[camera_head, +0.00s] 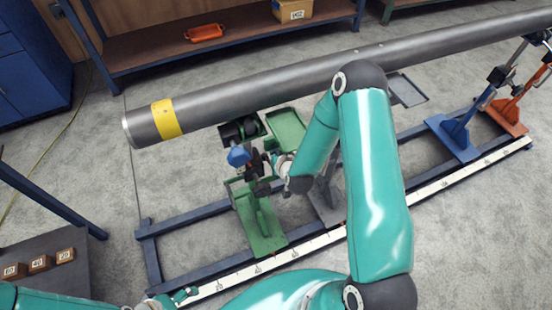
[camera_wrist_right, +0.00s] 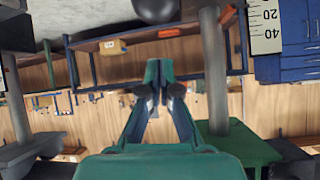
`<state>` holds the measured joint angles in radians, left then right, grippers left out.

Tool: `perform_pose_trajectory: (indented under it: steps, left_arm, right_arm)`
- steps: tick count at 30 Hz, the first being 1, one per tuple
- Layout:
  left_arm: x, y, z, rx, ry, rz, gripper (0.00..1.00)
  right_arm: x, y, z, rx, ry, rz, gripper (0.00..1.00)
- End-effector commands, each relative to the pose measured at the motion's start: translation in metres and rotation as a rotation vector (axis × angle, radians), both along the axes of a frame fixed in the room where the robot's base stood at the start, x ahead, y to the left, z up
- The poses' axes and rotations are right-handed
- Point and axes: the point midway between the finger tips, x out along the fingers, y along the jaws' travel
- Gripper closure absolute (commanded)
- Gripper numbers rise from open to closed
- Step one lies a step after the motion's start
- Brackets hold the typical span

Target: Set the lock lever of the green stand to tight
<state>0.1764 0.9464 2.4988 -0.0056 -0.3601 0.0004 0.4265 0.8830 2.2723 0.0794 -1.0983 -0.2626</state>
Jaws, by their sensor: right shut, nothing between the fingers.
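The green stand (camera_head: 262,225) stands on the blue rail frame below the left part of the pipe. A blue knob-like part (camera_head: 238,155) shows near its top; I cannot tell whether it belongs to the lock lever. My right gripper (camera_head: 258,170) is at the upper part of the stand, just right of and below the blue part. In the right wrist view its fingers (camera_wrist_right: 160,85) are together with nothing between them. Contact with the lever cannot be made out, and the lever's setting is hidden. My left gripper (camera_head: 185,295) shows only partly at the bottom edge, its fingers unclear.
The grey pipe (camera_head: 290,82) with a yellow band (camera_head: 166,119) runs above the stands. Blue (camera_head: 455,135) and orange (camera_head: 508,112) stands are at the right. A white scale (camera_head: 430,190) runs along the front rail. Small blocks (camera_head: 40,264) lie at lower left.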

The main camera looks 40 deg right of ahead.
Motion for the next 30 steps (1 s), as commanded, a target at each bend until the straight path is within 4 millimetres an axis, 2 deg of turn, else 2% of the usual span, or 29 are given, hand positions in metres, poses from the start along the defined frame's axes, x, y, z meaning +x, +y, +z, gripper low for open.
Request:
perform_pose_trajectory:
  steps: [1, 4, 9, 21, 22, 24, 30]
  left_arm:
    - [0.0, 0.0, 0.004, 0.0, 0.0, 0.0, 0.04]
    - [0.0, 0.0, 0.009, 0.0, 0.0, 0.0, 0.04]
    - [0.0, 0.0, 0.012, 0.0, 0.0, 0.0, 0.04]
    - [0.0, 0.0, 0.012, 0.0, 0.0, 0.0, 0.04]
    - [-0.001, -0.001, 0.012, 0.0, 0.001, -0.003, 0.04]
    - [0.0, 0.0, 0.011, 0.0, 0.0, 0.0, 0.04]
    - [0.0, 0.0, 0.0, 0.0, 0.0, 0.0, 0.04]
  right_arm:
    - [0.007, -0.002, -0.005, 0.0, 0.001, 0.0, 1.0]
    - [-0.008, 0.006, -0.015, 0.004, 0.008, 0.002, 1.0]
    - [-0.021, 0.011, -0.025, 0.002, 0.004, 0.001, 1.0]
    - [-0.024, 0.013, -0.028, 0.001, 0.001, 0.002, 1.0]
    - [-0.024, 0.029, -0.028, 0.002, 0.002, 0.008, 1.0]
    - [-0.023, 0.02, -0.028, 0.0, -0.001, 0.003, 1.0]
    - [-0.018, 0.012, -0.033, -0.005, -0.021, -0.003, 1.0]
